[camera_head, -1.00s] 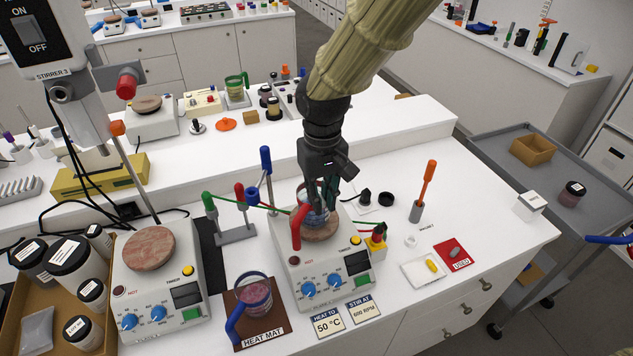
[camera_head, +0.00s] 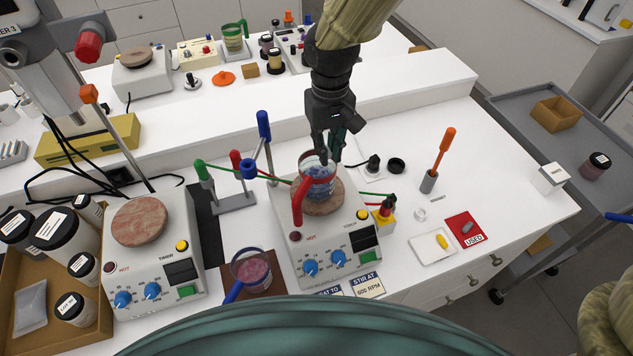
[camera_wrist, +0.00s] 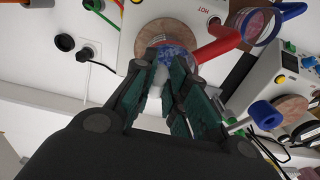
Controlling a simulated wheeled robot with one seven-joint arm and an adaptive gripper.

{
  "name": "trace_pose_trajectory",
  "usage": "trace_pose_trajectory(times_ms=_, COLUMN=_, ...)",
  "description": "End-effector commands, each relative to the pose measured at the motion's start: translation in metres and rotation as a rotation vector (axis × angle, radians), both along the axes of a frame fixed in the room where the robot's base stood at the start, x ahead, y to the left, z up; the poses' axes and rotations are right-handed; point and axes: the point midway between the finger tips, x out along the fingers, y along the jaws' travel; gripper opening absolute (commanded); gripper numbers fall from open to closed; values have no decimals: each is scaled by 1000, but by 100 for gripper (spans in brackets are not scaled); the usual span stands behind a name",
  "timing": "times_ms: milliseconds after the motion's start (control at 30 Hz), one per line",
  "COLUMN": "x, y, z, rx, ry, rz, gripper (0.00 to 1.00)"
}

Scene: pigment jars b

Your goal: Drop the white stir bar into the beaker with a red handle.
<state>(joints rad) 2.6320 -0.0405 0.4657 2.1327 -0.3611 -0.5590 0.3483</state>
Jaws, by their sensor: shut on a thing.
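The beaker with a red handle (camera_head: 318,182) stands upright on the round plate of the middle stirrer. Its contents look bluish, and its red handle (camera_head: 298,204) points to the front left. My gripper (camera_head: 328,155) is just above and behind the beaker's rim, pointing down. In the wrist view my gripper (camera_wrist: 158,92) is shut on a small white piece (camera_wrist: 157,84), which looks like the white stir bar. The fingers hide part of it. The beaker (camera_wrist: 178,57) shows just beyond the fingertips there. I cannot tell whether the tips are inside the rim.
A blue-handled beaker (camera_head: 251,272) stands on the brown heat mat at the front. A stand with coloured clamps (camera_head: 236,200) is left of the stirrer. A white tray with a yellow bar (camera_head: 441,242) and a red USED mat (camera_head: 466,230) lie to the right.

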Motion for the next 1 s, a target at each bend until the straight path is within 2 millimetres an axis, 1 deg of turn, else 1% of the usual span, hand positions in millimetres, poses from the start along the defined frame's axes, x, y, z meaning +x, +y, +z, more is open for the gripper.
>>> trace_pose_trajectory(times_ms=33, x=1, y=0, z=-12, rx=0, ry=3, rz=0, gripper=7)
trace_pose_trajectory(times_ms=133, x=1, y=0, z=-19, rx=0, ry=2, rz=1, gripper=7)
trace_pose_trajectory(times_ms=300, x=-2, y=0, z=-21, rx=-1, ry=-1, rz=2, gripper=7)
trace_pose_trajectory(times_ms=500, x=1, y=1, z=-22, rx=-1, ry=2, rz=2, gripper=7)
trace_pose_trajectory(times_ms=533, x=1, y=1, z=-22, rx=-1, ry=2, rz=2, gripper=16)
trace_pose_trajectory(times_ms=600, x=1, y=1, z=-22, rx=-1, ry=2, rz=2, gripper=29)
trace_pose_trajectory(times_ms=667, x=1, y=0, z=-22, rx=-1, ry=2, rz=2, gripper=40)
trace_pose_trajectory(times_ms=1000, x=1, y=0, z=-21, rx=0, ry=1, rz=1, gripper=40)
